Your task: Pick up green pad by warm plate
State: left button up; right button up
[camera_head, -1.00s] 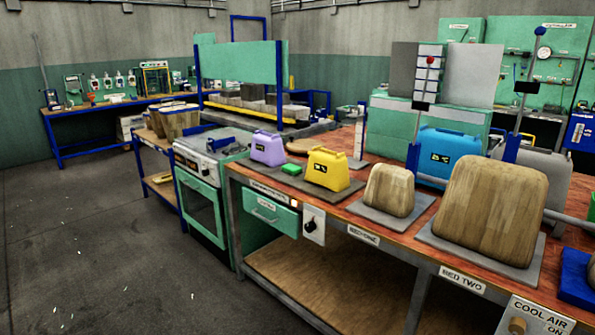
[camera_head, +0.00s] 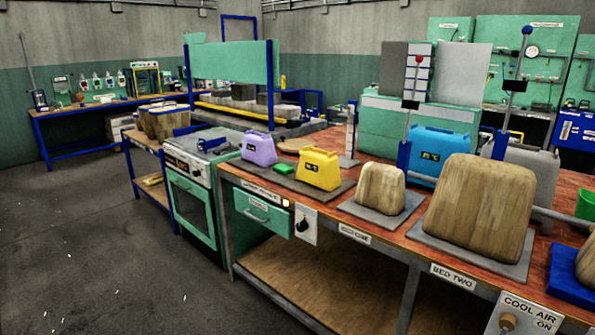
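The small green pad (camera_head: 283,169) lies flat on a dark grey plate (camera_head: 310,190) at the left end of the red-brown bench. It sits between a purple canister (camera_head: 259,149) and a yellow canister (camera_head: 318,169), which both have small dark displays. I take the dark plate to be the warm plate, but I cannot read its label. Nothing covers the pad. Neither of my grippers is in view.
The bench (camera_head: 400,238) also carries two wooden blocks (camera_head: 381,188) on grey plates, a blue canister (camera_head: 441,155) and upright levers. A green oven (camera_head: 195,201) adjoins its left end. Open floor (camera_head: 75,235) lies at the left.

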aim_at(284, 169)
jog(key=i+j+z, duration=0.15)
jog(key=z, duration=0.3)
jog(key=i+j+z, duration=0.2)
jog(key=z, duration=0.2)
jog(key=i+j+z, duration=0.2)
jog(key=j, duration=0.15)
jog(key=i+j+z, duration=0.2)
jog(key=j, duration=0.15)
jog(key=i+j, duration=0.1)
jog(key=j, duration=0.3)
jog(key=i+j+z, duration=0.1)
jog(key=j, duration=0.25)
jog(key=i+j, duration=0.15)
jog(key=j, duration=0.25)
jog(key=i+j, duration=0.1)
jog(key=j, duration=0.25)
jog(key=i+j+z, duration=0.1)
jog(key=j, duration=0.3)
jog(key=i+j, duration=0.15)
jog(key=j, duration=0.25)
